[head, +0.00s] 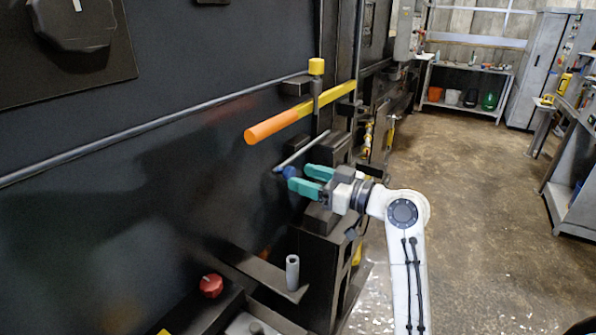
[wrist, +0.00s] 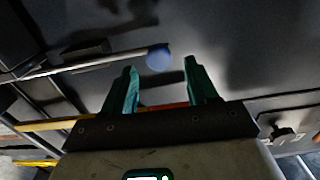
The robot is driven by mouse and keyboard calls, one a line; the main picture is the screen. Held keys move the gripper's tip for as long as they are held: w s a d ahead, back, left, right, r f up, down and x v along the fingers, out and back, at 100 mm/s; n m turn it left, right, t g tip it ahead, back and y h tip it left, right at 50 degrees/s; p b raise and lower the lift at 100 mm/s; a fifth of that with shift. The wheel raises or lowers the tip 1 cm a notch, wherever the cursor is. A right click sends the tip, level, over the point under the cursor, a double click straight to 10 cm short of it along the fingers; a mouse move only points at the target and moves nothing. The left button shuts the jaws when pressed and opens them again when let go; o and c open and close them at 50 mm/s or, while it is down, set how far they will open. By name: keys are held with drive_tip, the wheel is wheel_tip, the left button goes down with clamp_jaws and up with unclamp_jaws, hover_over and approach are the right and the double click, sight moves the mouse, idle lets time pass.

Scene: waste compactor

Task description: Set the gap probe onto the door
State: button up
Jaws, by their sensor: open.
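The door is probably the large dark panel (head: 160,190) filling the left of the head view. No thing is plainly the gap probe. A thin grey rod (head: 310,147) with a blue ball end (head: 288,172) juts out beside it; the ball also shows in the wrist view (wrist: 159,58). My gripper (head: 300,177) is open, its teal fingers apart. In the wrist view, the ball shows between the fingertips (wrist: 162,68) with space on both sides; contact is not visible. A short grey cylinder (head: 292,272) stands upright on a ledge below my gripper.
An orange and yellow bar (head: 295,115) juts out above my gripper. A yellow-capped post (head: 316,68) stands beside it. A red knob (head: 211,286) is at the lower left. Open floor (head: 480,190) lies to the right, with a shelf (head: 465,92) at the back.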

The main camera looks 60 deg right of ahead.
drive_tip(key=shift+w, duration=1.3)
drive_tip(key=shift+c, duration=0.2)
clamp_jaws()
